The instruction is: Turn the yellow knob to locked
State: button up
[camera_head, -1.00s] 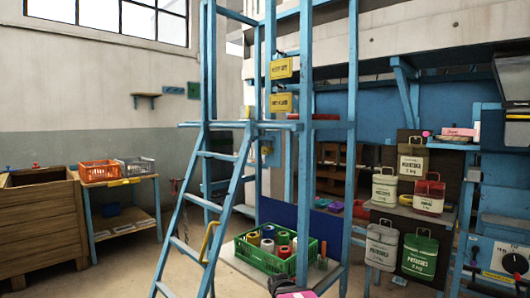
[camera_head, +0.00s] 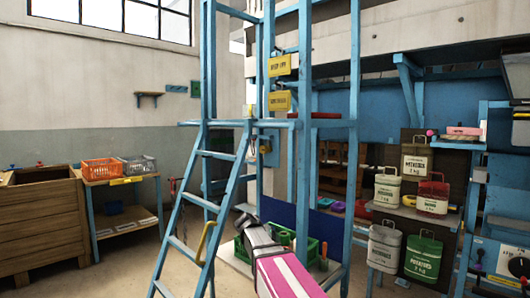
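My gripper (camera_head: 246,224) is at the far end of my pink and white arm, low in the middle of the view. It is in front of the green crate and well below the yellow piece, apart from it. Its fingers are dark and too small to tell open from shut.
The blue ladder (camera_head: 195,215) and its posts stand between me and the wall. My arm partly hides the green crate (camera_head: 313,252). Yellow signs (camera_head: 280,65) hang above. A dial panel (camera_head: 515,262) is at right, near shelved canisters (camera_head: 422,257). Open floor lies left.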

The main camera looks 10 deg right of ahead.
jog(key=w+a+r+m+t+h, duration=0.15)
jog(key=w+r, duration=0.25)
jog(key=r, duration=0.6)
jog(key=w+a+r+m+t+h, duration=0.1)
jog(key=w+a+r+t+h, duration=0.2)
jog(key=r, duration=0.7)
jog(key=m+h, duration=0.3)
send_near(262, 150)
jog(key=d, duration=0.1)
jog(key=shift+t+y, duration=0.25)
jog(key=shift+t, duration=0.2)
jog(key=x, duration=1.1)
jog(key=shift+f, duration=0.15)
jog(key=c, duration=0.9)
